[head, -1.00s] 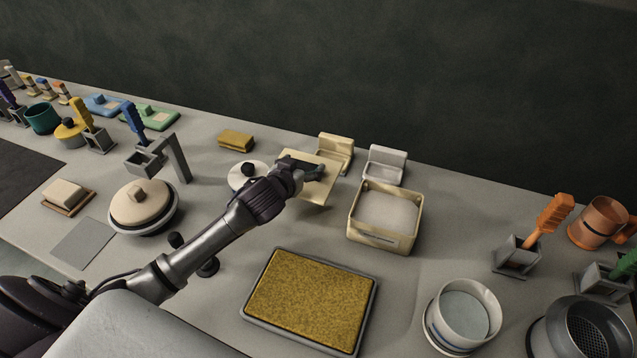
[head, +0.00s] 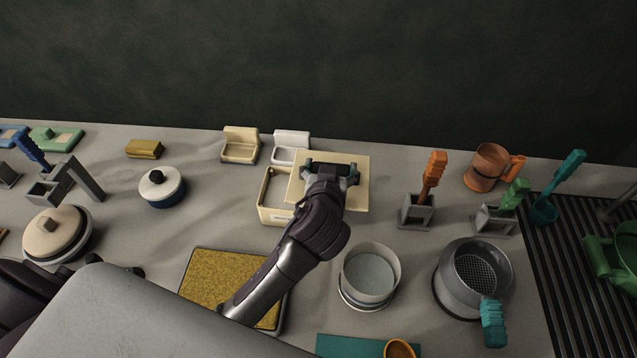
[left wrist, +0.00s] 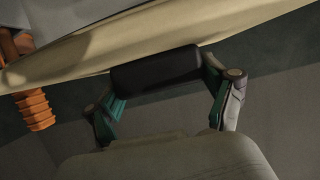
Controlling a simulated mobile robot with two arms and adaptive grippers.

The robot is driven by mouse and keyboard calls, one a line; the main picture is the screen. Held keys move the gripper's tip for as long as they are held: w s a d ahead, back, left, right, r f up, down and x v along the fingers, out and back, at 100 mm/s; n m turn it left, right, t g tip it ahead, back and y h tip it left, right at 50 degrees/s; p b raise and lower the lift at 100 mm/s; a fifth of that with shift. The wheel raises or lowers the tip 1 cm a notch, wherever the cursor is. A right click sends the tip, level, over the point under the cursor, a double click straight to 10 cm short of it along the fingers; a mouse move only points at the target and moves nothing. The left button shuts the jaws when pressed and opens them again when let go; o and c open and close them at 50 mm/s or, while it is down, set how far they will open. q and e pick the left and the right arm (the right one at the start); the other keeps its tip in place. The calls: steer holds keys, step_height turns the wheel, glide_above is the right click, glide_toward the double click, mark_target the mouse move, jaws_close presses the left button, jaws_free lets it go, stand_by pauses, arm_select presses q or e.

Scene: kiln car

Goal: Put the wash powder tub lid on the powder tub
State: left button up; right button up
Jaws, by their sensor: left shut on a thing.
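The wash powder tub lid (head: 357,188) is a flat cream square with a dark handle (left wrist: 155,70). My left gripper (head: 330,176) is shut on that handle, and its fingers also show in the left wrist view (left wrist: 168,92). The powder tub (head: 274,215) is a cream square box with a label on its front. The lid is over the tub's right part and reaches past it to the right; the tub's left part shows uncovered. The lid looks raised above the tub, but the gap cannot be judged. My right gripper is not in view.
A cream holder (head: 240,147) and a white holder (head: 291,142) stand behind the tub. An orange brush in a grey stand (head: 416,212) is to the right. In front are a yellow-brown tray (head: 215,276) and a pale round pot (head: 369,283).

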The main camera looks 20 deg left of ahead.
arm_select(q)
steer(key=shift+s+d+r, duration=0.1)
steer(key=shift+d+r, duration=0.15)
steer(key=shift+a+f, duration=0.15)
steer(key=shift+a, duration=0.1)
steer(key=w+a+f+p, duration=0.2)
steer(key=a+f+p, duration=0.1)
steer(key=a+f, duration=0.7)
steer(key=shift+w+a+f+p, duration=0.3)
steer(key=shift+w, duration=0.05)
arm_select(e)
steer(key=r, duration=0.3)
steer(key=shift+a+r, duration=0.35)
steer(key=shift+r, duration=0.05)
arm_select(q)
steer(key=shift+f, duration=0.25)
steer(key=o, duration=1.1)
steer(key=shift+r, duration=0.1)
steer(key=shift+c, duration=0.2)
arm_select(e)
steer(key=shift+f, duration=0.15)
